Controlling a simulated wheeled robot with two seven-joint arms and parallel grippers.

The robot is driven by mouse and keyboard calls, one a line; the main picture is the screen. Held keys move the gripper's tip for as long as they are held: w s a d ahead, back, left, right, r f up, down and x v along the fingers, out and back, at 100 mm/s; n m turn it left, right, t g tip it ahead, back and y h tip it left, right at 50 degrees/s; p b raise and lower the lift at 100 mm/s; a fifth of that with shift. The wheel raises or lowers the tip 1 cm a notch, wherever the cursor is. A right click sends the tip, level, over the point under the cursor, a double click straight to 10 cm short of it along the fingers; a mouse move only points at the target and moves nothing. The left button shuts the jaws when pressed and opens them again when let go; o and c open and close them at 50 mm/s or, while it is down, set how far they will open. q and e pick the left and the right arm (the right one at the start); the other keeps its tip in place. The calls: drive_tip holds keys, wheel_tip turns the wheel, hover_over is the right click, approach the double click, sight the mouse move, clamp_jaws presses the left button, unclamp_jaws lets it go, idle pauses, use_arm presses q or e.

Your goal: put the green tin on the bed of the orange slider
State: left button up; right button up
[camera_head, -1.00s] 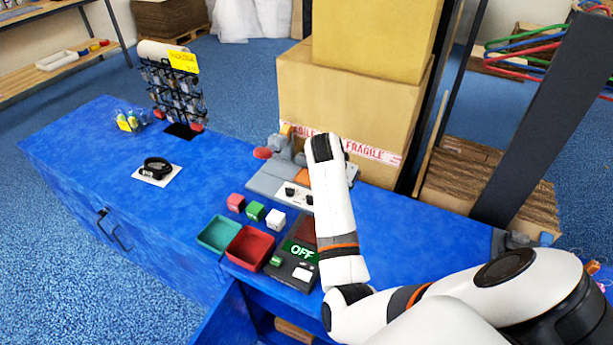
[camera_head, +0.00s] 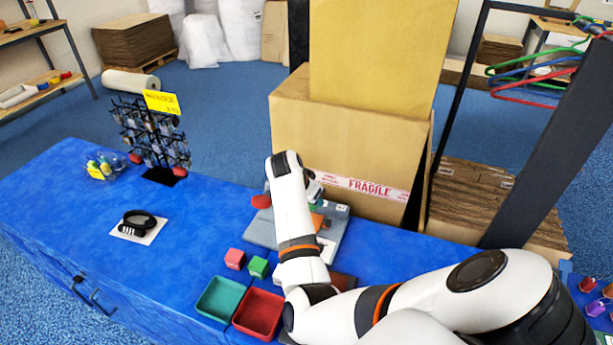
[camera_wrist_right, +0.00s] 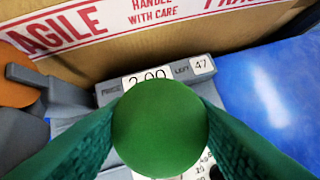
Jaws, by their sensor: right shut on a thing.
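The green tin (camera_wrist_right: 160,128) shows as a green disc in the right wrist view, clamped between the two fingers of my right gripper (camera_wrist_right: 160,135). In the head view my right forearm mostly hides that gripper and the tin. They are over the grey device (camera_head: 263,229) in front of the cartons. An orange part (camera_head: 318,221) shows on the device beside my arm; an orange rounded part (camera_wrist_right: 14,90) also shows at the left of the wrist view. I cannot tell how much of the slider's bed is covered. My left gripper is not in view.
A tall carton (camera_head: 345,140) with a FRAGILE band stands close behind the device.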

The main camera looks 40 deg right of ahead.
wheel_tip(320, 180, down, 7)
drive_tip(key=shift+r, duration=0.15)
idle(0.4)
drive_tip(key=o, duration=0.7)
drive_tip(key=shift+o, duration=0.2)
drive_tip(key=shift+r, duration=0.1)
drive_tip(key=v, duration=1.2)
drive_tip(key=shift+d, duration=0.1)
